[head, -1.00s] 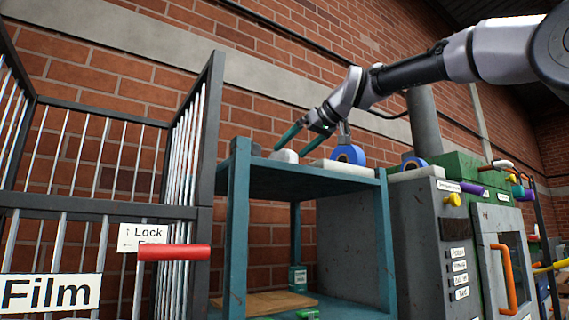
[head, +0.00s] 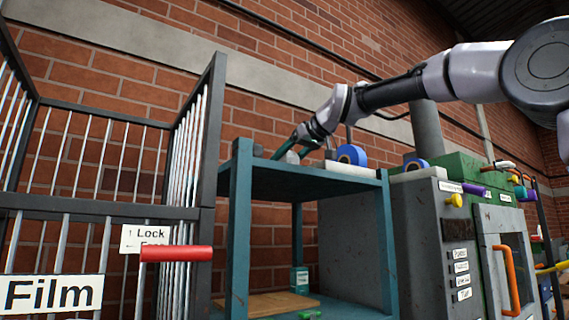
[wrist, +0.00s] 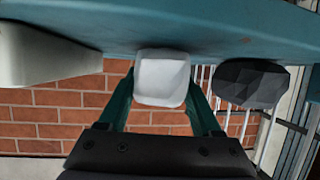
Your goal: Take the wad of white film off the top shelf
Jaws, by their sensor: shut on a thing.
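The wad of white film (wrist: 162,76) is a pale rounded lump in the middle of the wrist view. My gripper (wrist: 162,88) has one teal finger on each side of it and is shut on it. In the head view the wad (head: 291,157) shows small and greyish at the top shelf, partly covered by my gripper (head: 290,149). The top shelf (head: 310,181) is a teal board on teal posts. I cannot tell whether the wad still touches the board.
A dark faceted lump (wrist: 250,83) lies close beside the wad. A long white block (wrist: 45,58) is on the other side, with a blue roll (head: 351,155) near it in the head view. A barred cage (head: 205,140) rises left of the shelf, and a grey machine (head: 420,230) stands right.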

